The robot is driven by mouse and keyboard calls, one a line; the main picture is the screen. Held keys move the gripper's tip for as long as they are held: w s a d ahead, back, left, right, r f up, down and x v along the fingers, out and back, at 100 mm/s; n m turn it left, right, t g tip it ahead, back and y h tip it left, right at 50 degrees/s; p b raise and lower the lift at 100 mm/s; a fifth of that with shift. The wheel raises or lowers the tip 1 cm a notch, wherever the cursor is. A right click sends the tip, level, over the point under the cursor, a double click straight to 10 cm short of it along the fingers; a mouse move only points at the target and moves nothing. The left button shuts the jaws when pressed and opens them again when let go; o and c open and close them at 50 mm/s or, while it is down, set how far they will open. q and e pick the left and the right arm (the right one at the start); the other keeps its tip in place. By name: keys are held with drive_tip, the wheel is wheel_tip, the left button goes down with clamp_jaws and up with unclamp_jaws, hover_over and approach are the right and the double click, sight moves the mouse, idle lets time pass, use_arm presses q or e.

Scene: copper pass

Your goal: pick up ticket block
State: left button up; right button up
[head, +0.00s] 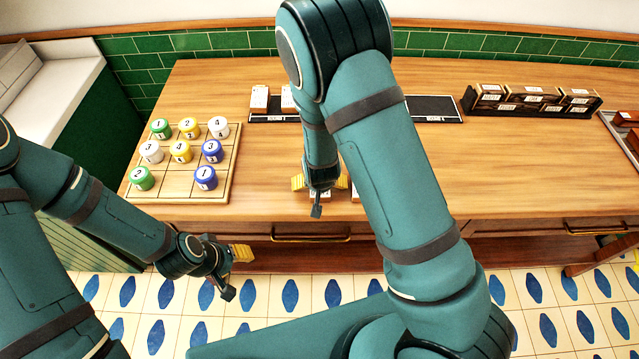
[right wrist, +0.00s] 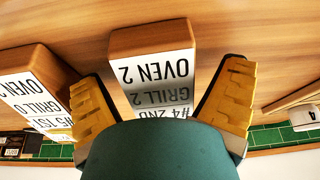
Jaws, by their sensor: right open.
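A wooden ticket block with a white label reading "OVEN 2, GRILL 2, #4 2ND" (right wrist: 152,68) lies between the yellow fingers of my right gripper (right wrist: 160,95) in the right wrist view. Gaps show on both sides of it, and my wrist hides its lower part. A second ticket block (right wrist: 35,88), with "GRILL 0" readable, lies left of the fingers. In the head view my right gripper (head: 320,184) is low over the counter's front edge, open, with white labels partly hidden beneath and beside it. My left gripper (head: 236,270) hangs in front of the counter, away from the blocks.
A wooden board (head: 225,165) with numbered green, yellow, white and blue pieces sits on the left of the counter (head: 520,165). A black strip (head: 435,108) with blocks at its left end lies behind. Dark labelled boxes (head: 530,97) stand at the back right.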

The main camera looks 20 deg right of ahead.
drive_tip(key=shift+f, duration=0.1)
drive_tip(key=c, duration=1.3)
